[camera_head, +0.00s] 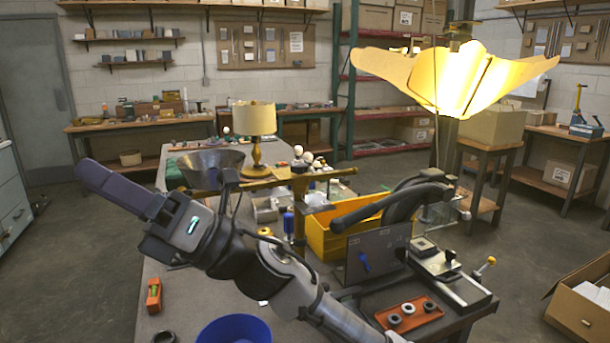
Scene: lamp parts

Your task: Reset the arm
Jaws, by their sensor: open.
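My gripper (118,191) is raised at the left, over the near left side of the workbench, pointing up and left. Only one dark finger shows clearly, and the other is hidden behind it. It is open, and nothing shows in it. My arm runs from the gripper down to the bottom edge. A small lamp with a cream shade (254,118) and brass base stands upright on the bench behind. A large lit, petal-shaped yellow shade (460,80) is high at the right.
The workbench (185,290) holds a yellow bin (320,240), a blue bowl (234,330), an orange level (153,295), a black lever press (385,225) and an orange tray (409,313) of rings. An open cardboard box (575,310) is at the right. The floor at left is clear.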

